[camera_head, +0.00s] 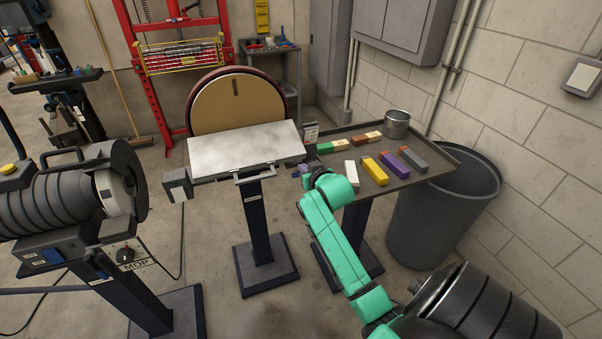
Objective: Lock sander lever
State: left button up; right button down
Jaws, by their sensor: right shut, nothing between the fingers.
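The disc sander stands in the middle, with a round brown disc (235,103) and a flat light grey table (245,146) in front of it. A grey bar handle (256,175) shows under the table's front edge. I cannot tell for sure which part is the lever. My teal right arm reaches up from the lower right. Its gripper (303,171) is small and partly hidden by the wrist, close to the table's right end. It is shut and empty; I cannot tell whether it touches the sander. My left gripper is not in view.
A tray stand (425,175) with coloured bars and a metal can (396,123) is just right of the gripper. A grey bin (432,225) stands behind my arm. A dark ribbed machine labelled MOP (60,205) fills the left. A red press frame (150,75) is behind.

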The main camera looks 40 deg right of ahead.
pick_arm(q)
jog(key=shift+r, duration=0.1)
pick_arm(e)
jog(key=f, duration=0.1)
jog(key=w+f, duration=0.2)
jog(key=f, duration=0.1)
jog(key=shift+w+d+f, duration=0.1)
jog(key=shift+w+d, duration=0.15)
jog(key=shift+d, duration=0.15)
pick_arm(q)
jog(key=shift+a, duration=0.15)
pick_arm(e)
jog(key=shift+f, duration=0.1)
